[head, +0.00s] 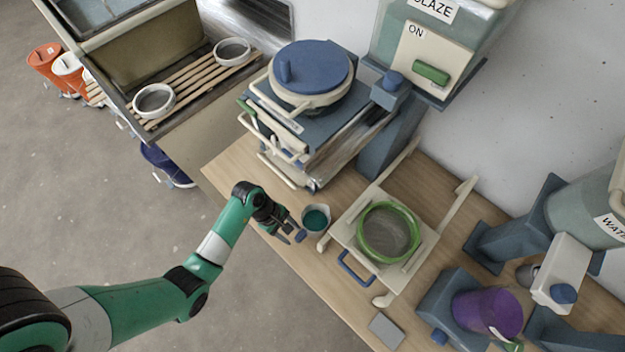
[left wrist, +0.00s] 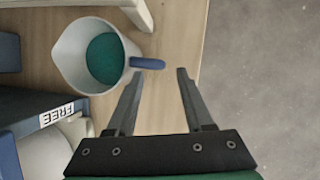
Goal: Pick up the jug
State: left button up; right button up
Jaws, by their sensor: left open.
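The jug (head: 316,219) is a white cup with teal liquid inside and a blue handle. It stands upright on the wooden table near its front edge. In the left wrist view the jug (left wrist: 72,58) is at the upper left, with its blue handle (left wrist: 147,63) pointing right toward my fingers. My left gripper (head: 291,238) is just left of the jug in the head view. In the left wrist view my left gripper (left wrist: 158,80) is open and empty, with the handle's end close to the left fingertip. I cannot tell whether they touch. My right gripper is not in view.
A cream stand with a green-rimmed sieve (head: 362,235) is right of the jug. A blue-lidded pot (head: 312,72) on a cart-like unit stands behind. A purple bucket (head: 487,312) is at the lower right. A grey tile (head: 386,331) lies at the table's front edge.

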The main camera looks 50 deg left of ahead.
aim_at(296, 238)
pick_arm(q)
jog(key=b+x, duration=0.2)
jog(key=x, duration=0.3)
jog(key=shift+s+a+f, duration=0.1)
jog(key=shift+f, duration=0.15)
jog(key=shift+r, duration=0.1)
grip_shut()
dwell(1.1)
